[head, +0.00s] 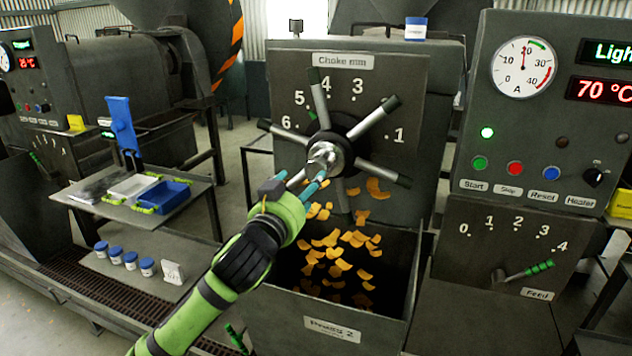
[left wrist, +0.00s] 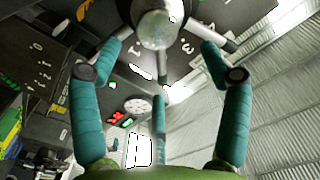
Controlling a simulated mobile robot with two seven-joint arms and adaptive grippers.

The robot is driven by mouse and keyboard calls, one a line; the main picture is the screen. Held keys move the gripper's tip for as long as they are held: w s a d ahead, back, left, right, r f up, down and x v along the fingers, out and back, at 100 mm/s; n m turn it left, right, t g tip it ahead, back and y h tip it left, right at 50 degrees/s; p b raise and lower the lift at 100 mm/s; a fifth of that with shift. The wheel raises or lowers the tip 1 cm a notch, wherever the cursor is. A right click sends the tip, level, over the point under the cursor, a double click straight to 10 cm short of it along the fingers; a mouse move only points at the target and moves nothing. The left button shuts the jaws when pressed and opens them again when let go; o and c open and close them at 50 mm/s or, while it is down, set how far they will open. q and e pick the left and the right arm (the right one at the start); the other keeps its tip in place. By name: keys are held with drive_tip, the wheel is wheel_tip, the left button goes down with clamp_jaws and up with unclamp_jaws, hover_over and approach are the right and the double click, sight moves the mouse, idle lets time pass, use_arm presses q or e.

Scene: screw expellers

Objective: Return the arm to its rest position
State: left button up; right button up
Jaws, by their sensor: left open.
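My left arm reaches in from the bottom of the head view to the choke handwheel (head: 372,118). Its green and black gripper (head: 305,180) is just in front of the wheel's shiny metal hub (head: 325,158). In the left wrist view, the teal fingers of the gripper (left wrist: 160,55) are spread wide and hold nothing. The metal hub (left wrist: 155,28) and some spokes show beyond the fingertips. I cannot tell whether any finger touches a spoke. My right gripper is not in view.
Below the wheel, orange flakes drop into an open dark bin (head: 365,318). A control panel (head: 545,150) with a feed lever (head: 525,270) stands at the right. A side table (head: 95,215) with trays and a blue tray (head: 165,196) is at the left, above several small blue-lidded jars (head: 130,260).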

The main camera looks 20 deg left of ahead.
use_arm(q)
drive_tip(key=s+d+f+n+g, duration=0.1)
drive_tip(key=s+f+g, duration=0.1)
drive_tip(key=s+f, duration=0.45)
drive_tip(key=s+f+g, duration=0.3)
drive_tip(key=f, duration=0.7)
drive_tip(key=s+d+f+n+g, duration=0.15)
drive_tip(key=s+f, duration=0.25)
drive_tip(key=f, duration=0.4)
drive_tip(key=s+f+g, duration=0.4)
drive_tip(key=s+f, duration=0.2)
drive_tip(key=s, duration=0.5)
drive_tip(key=s+f+g, duration=0.4)
drive_tip(key=s+f, duration=0.1)
drive_tip(key=s, duration=0.6)
drive_tip(key=s+f+g+b, duration=0.2)
drive_tip(key=s+f, duration=0.1)
drive_tip(key=f, duration=2.4)
drive_tip(key=s+a+f, duration=0.3)
drive_tip(key=s+f, duration=1)
drive_tip(key=s, duration=0.2)
drive_tip(key=shift+a+g+y, duration=0.15)
drive_tip(key=shift+g+y, duration=0.15)
drive_tip(key=shift+g, duration=0.05)
